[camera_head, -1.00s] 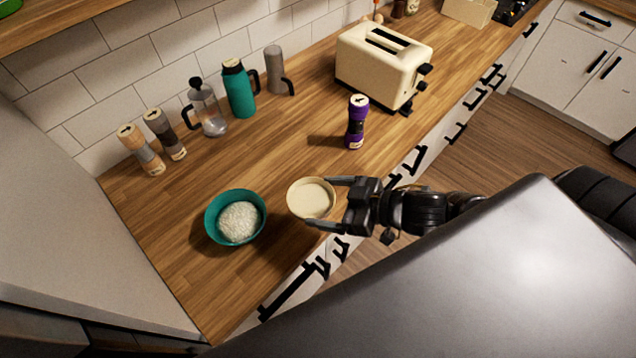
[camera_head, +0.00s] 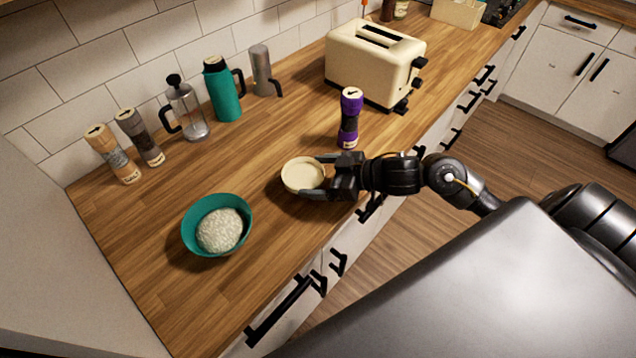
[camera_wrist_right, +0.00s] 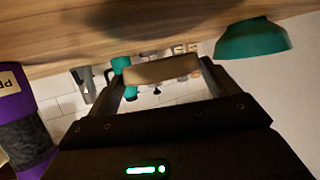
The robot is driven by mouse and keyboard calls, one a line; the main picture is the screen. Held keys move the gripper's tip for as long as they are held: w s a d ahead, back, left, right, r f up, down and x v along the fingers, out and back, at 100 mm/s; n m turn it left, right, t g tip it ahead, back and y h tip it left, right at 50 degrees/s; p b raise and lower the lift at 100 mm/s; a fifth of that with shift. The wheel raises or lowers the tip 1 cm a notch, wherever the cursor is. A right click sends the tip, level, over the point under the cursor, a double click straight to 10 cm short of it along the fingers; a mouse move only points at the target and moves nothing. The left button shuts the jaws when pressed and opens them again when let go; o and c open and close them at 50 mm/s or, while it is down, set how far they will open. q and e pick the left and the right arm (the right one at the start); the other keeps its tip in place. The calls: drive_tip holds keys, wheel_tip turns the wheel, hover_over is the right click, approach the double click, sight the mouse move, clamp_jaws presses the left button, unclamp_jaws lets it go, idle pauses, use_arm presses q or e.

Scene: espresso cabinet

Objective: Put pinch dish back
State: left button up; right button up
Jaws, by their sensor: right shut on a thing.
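The pinch dish (camera_head: 303,175) is a small cream bowl with pale contents, over the counter in the head view. My right gripper (camera_head: 322,176) is shut on it, one finger on each side. In the right wrist view the dish (camera_wrist_right: 160,70) sits between the two fingers (camera_wrist_right: 168,82). That view looks upside down, with the counter along the top. I cannot tell for sure whether the dish touches the counter. My left gripper is not in view.
A teal bowl of white grains (camera_head: 190,232) stands left of the dish. A purple grinder (camera_head: 349,118) stands just behind my right gripper. A cream toaster (camera_head: 372,65), teal flask (camera_head: 223,92), French press (camera_head: 188,110) and two grinders (camera_head: 113,155) stand further back.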

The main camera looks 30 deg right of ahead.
sight(319, 182)
drive_tip(key=shift+w+d+f, duration=0.1)
drive_tip(key=shift+f, duration=1.55)
drive_tip(key=shift+f, duration=0.1)
drive_tip(key=o, duration=1)
drive_tip(key=shift+f, duration=0.1)
drive_tip(key=shift+r, duration=0.2)
drive_tip(key=v, duration=1)
drive_tip(key=shift+d+b, duration=0.1)
drive_tip(key=shift+b, duration=0.3)
drive_tip(key=shift+v, duration=0.95)
drive_tip(key=shift+r, duration=0.1)
